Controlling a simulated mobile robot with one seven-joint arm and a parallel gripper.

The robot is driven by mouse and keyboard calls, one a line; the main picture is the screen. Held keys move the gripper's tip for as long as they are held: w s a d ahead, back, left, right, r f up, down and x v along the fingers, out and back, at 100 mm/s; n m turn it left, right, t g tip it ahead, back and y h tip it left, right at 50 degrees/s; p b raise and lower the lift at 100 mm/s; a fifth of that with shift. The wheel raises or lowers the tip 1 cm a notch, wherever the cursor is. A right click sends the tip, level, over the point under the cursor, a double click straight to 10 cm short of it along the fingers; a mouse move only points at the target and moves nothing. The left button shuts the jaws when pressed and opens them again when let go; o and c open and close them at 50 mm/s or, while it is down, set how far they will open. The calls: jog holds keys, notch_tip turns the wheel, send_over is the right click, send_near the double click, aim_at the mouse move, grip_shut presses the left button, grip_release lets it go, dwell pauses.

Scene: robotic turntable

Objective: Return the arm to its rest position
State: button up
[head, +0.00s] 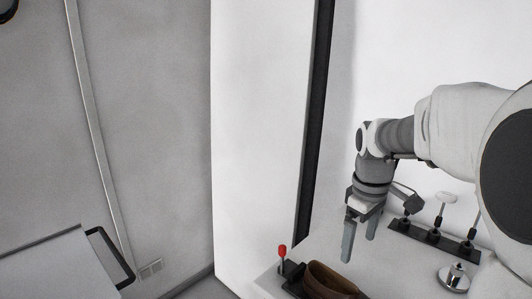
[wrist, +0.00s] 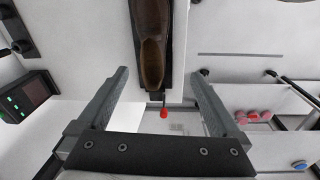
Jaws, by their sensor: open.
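My gripper (head: 358,238) points down in the head view, in front of a white wall. Its two grey fingers are apart with nothing between them. A brown shoe (head: 332,280) sits low on the white worktop, below and a little left of the fingers. In the wrist view the gripper (wrist: 160,85) is also open, and the brown shoe (wrist: 151,45) shows beyond the fingers, lying on a dark holder. I see no contact between fingers and shoe.
A red-knobbed lever (head: 282,252) stands left of the shoe. A dark rack with several upright tools (head: 436,237) and a round metal piece (head: 454,277) are at the right. A dark post (head: 314,120) runs up the wall. A panel with green lights (wrist: 27,97) shows in the wrist view.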

jog(key=s+a+r+m+t, duration=0.1)
jog(key=s+a+m+t, duration=0.1)
jog(key=s, duration=0.7)
jog(key=s+a+r+m+t, duration=0.1)
jog(key=s+a+m+t, duration=0.1)
jog(key=s+a+m, duration=0.3)
jog(key=s, duration=0.4)
jog(key=shift+s+r+t, duration=0.15)
jog(key=shift+r+t, duration=0.15)
jog(key=shift+r, duration=0.05)
jog(key=shift+a, duration=0.1)
jog(key=shift+c, duration=0.2)
